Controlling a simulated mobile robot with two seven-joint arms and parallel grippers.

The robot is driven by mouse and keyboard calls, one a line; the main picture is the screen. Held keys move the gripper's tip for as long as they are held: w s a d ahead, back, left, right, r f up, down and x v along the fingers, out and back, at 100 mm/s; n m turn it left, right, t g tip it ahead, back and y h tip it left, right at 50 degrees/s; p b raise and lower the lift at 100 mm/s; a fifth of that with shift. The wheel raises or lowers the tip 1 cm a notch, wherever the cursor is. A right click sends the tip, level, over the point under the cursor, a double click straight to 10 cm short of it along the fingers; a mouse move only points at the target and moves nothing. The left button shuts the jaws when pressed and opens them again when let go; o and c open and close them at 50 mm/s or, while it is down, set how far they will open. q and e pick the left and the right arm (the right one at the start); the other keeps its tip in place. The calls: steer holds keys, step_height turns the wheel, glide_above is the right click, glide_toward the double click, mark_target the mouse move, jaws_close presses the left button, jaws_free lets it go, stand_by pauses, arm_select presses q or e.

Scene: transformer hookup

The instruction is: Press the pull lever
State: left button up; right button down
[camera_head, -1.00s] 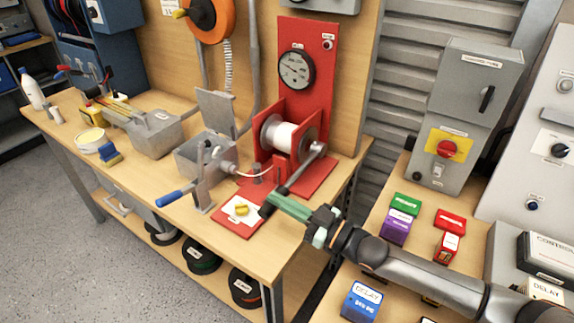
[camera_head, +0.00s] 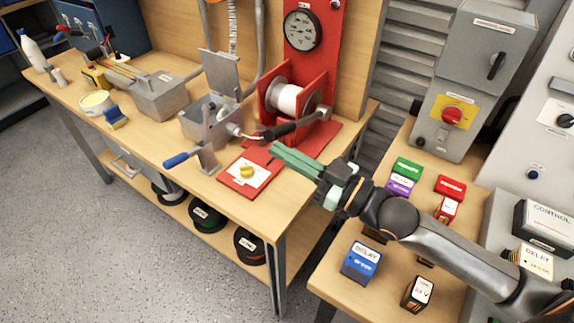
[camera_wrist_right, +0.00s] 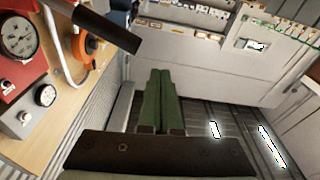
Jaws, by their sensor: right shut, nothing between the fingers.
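A red stand (camera_head: 319,62) with a round gauge (camera_head: 302,29) carries a white spool (camera_head: 289,99) and a grey lever with a black grip (camera_head: 279,131). The lever reaches left from the spool's right side, tilted slightly down. Its black grip also shows at the upper left of the right wrist view (camera_wrist_right: 104,28). My right gripper (camera_head: 273,149) has its green fingers shut and empty, just below the grip in the head view. In the wrist view the fingertips (camera_wrist_right: 160,73) look apart from the grip. My left gripper is out of view.
A grey fixture with a blue-handled lever (camera_head: 182,159) stands left of the red stand. A red plate with a yellow piece (camera_head: 246,171) lies in front. Coloured blocks (camera_head: 361,262) and a grey switch box (camera_head: 466,88) are on the right bench.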

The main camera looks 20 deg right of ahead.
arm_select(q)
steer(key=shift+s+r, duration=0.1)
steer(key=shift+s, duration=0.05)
arm_select(e)
steer(key=s+a+r, duration=0.2)
steer(key=s+r, duration=0.1)
steer(key=s, duration=0.4)
steer(key=shift+r, duration=0.15)
stand_by(0.6)
